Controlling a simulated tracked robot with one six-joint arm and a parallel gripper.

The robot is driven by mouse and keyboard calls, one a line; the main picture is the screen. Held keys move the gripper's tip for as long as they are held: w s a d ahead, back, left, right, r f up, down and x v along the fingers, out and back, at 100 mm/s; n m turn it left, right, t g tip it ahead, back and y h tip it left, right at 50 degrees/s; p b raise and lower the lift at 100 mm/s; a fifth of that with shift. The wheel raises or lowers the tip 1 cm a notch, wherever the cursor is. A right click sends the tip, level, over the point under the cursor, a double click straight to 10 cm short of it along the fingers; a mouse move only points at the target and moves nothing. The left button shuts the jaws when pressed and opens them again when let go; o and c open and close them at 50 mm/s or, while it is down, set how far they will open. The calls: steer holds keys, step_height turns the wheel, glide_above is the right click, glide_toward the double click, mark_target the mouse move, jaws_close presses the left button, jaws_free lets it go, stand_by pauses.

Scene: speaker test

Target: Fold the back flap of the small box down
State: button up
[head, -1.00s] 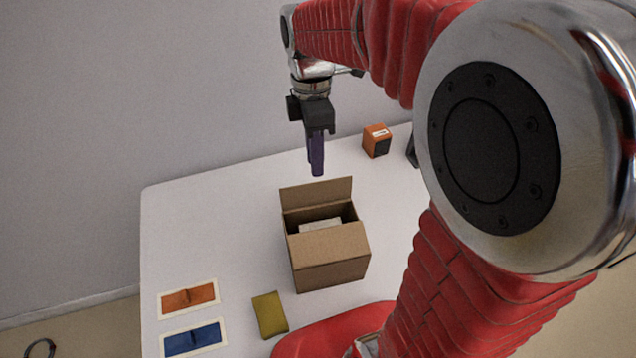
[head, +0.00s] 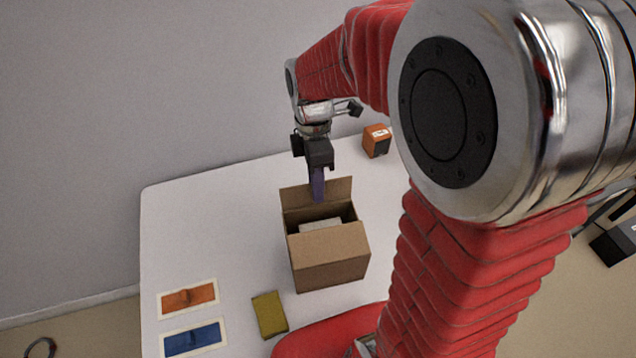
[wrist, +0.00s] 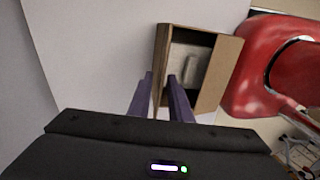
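The small box (head: 330,275) is brown cardboard and stands on the white table. Its back flap (head: 340,190) stands upright; the wrist view shows it nearly edge-on (wrist: 161,60). Its front flap (head: 328,245) lies across the front part of the top. A pale item (head: 320,224) sits inside. My gripper (head: 318,198) points down at the back flap, with one purple finger in front of it and the other hidden. In the wrist view, the gripper's fingers (wrist: 160,80) are apart, with the flap seen between them. I cannot tell whether they touch it.
An orange speaker-like block (head: 376,142) stands at the table's back right. An orange packet on a card (head: 188,298), a blue packet on a card (head: 193,339) and an olive block (head: 270,314) lie front left. The white table (head: 220,220) is clear left of the box.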

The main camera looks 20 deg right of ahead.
jaws_close()
stand_by(1.1)
